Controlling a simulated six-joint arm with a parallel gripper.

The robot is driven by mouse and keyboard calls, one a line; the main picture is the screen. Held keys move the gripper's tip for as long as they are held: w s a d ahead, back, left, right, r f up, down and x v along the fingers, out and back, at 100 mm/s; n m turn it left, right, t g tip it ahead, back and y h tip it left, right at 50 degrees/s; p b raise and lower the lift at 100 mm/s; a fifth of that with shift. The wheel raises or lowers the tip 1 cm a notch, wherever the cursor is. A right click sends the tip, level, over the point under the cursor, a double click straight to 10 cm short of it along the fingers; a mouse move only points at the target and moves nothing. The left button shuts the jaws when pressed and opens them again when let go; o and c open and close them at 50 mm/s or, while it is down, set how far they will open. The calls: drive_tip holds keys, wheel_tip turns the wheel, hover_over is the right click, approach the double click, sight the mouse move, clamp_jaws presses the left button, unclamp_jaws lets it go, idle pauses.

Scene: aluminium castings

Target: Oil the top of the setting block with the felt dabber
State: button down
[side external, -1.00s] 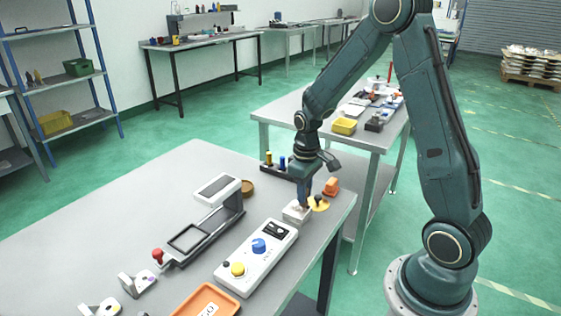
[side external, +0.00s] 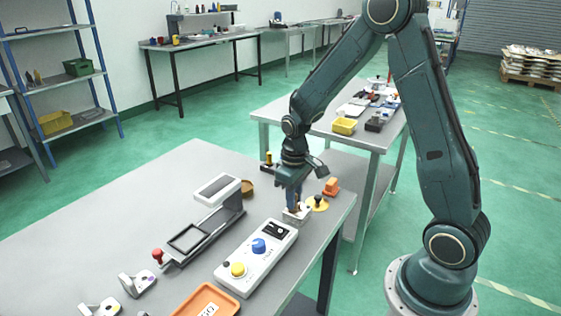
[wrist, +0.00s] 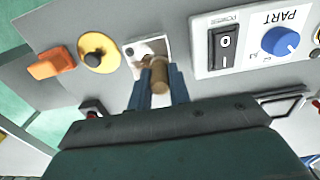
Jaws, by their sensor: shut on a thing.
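My gripper (wrist: 159,88) is shut on a tan, round-ended cylinder (wrist: 160,70), which looks like the felt dabber. The setting block seems to be the pale block (wrist: 142,50) just beyond the fingertips in the wrist view, with a dark spot on its left part. In the side view my gripper (side external: 295,204) is right over this block (side external: 297,215) and hides part of it. The dabber's end overlaps the block in the wrist view; I cannot tell whether they touch.
A yellow disc with a black knob (side external: 317,203) and an orange piece (side external: 331,187) stand close to the block, near the table edge. A white control box (side external: 256,256) lies in front. A long dark fixture (side external: 190,238) is to the left, an orange tray (side external: 207,303) nearer.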

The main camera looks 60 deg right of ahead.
drive_tip(key=shift+d, duration=2.3)
drive_tip(key=shift+a, duration=3.4)
wheel_tip(320, 180, up, 8)
drive_tip(key=shift+d, duration=0.1)
